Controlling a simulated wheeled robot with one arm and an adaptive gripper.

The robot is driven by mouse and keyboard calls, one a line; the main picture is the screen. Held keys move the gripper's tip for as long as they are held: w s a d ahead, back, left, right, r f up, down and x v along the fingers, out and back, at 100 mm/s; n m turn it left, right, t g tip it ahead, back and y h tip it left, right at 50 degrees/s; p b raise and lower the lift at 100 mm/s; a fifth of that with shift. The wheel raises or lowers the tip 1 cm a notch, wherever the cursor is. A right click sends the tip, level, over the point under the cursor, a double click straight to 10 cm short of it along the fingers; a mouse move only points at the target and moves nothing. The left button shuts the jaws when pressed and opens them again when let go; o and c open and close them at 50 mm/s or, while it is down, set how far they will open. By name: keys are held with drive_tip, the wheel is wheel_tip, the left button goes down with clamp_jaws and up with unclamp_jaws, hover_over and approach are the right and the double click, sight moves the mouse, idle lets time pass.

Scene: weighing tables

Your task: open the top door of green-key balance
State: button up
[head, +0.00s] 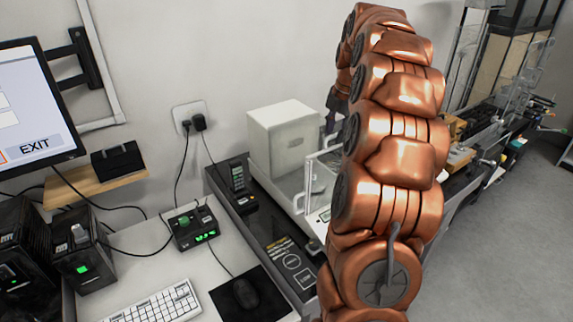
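A balance with a white, boxy rear housing (284,138) stands on the dark bench in the head view, left of my arm. A clear chamber with pale frame edges and handles sits in front of the housing. A small panel with a bit of green shows low at its front, partly behind my arm; its keys are too small to read. My copper-coloured arm hides the balance's right side. I cannot make out the state of its top door. A small dark part beside the arm, right of the housing, may belong to my gripper; its fingers are hidden.
A dark handset (238,177) stands left of the balance. A control box (195,229) with green lights, a keyboard (158,305) and a mouse (241,292) lie on the white table. A monitor (32,105) hangs at left. More bench equipment stands behind my arm; open floor lies at right.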

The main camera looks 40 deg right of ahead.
drive_tip(key=shift+w+r, duration=0.25)
drive_tip(key=shift+s+d+r+b, duration=0.25)
drive_tip(key=shift+s+r+b, duration=0.15)
drive_tip(key=shift+r, duration=0.25)
drive_tip(key=shift+s+r+b, duration=0.55)
drive_tip(key=shift+r, duration=2.1)
drive_tip(key=s+a+f+m, duration=0.2)
drive_tip(key=a+f+m, duration=0.1)
drive_tip(key=a, duration=0.7)
drive_tip(key=s+a+f+m+g+b, duration=0.1)
drive_tip(key=a+f+m, duration=0.2)
drive_tip(key=a, duration=0.8)
drive_tip(key=shift+s+a+g+y+b, duration=0.3)
drive_tip(key=shift+s+y, duration=0.05)
drive_tip(key=shift+y, duration=0.05)
